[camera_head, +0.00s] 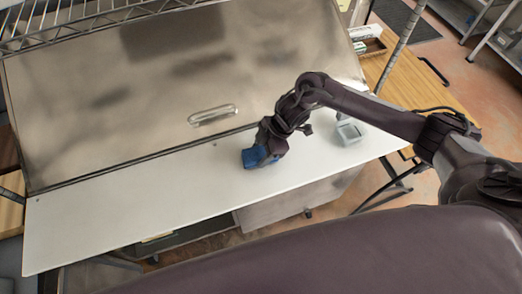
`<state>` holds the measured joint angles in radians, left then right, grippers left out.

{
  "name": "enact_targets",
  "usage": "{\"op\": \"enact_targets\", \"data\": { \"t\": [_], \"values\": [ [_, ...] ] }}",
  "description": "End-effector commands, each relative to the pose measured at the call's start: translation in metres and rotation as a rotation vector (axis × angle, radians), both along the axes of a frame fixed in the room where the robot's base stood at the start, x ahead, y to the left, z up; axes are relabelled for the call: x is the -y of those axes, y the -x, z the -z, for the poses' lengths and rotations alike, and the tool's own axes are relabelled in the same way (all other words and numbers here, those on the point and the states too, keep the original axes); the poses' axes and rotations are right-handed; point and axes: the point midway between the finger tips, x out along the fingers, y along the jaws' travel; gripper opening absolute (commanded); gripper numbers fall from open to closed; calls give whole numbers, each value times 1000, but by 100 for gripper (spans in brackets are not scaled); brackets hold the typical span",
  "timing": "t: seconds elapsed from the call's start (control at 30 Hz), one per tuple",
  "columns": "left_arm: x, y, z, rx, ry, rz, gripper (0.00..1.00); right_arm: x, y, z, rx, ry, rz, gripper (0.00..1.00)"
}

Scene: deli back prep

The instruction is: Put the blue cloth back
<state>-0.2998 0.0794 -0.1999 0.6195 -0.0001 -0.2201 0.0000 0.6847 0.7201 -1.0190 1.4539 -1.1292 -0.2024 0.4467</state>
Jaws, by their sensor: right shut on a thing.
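The blue cloth (253,157) is a small folded bundle near the middle of the white counter (130,215). My right gripper (262,155) points down and is shut on the cloth. The cloth is at or just above the counter top; I cannot tell whether it touches. The fingers are mostly hidden behind the cloth and wrist. My left gripper does not show.
A small grey container (349,132) stands on the counter to the right of my gripper. A closed steel lid with a handle (212,115) rises behind the counter. A wire shelf (90,15) hangs at the upper left. The counter's left part is clear.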

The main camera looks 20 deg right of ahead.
Motion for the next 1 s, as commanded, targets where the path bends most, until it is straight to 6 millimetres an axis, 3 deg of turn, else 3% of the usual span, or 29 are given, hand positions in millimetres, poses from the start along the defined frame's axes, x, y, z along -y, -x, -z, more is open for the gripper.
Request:
{"op": "enact_targets", "data": {
  "t": [1.0],
  "values": [
    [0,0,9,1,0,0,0,0,0,13,0,-1,0,31]
  ]
}}
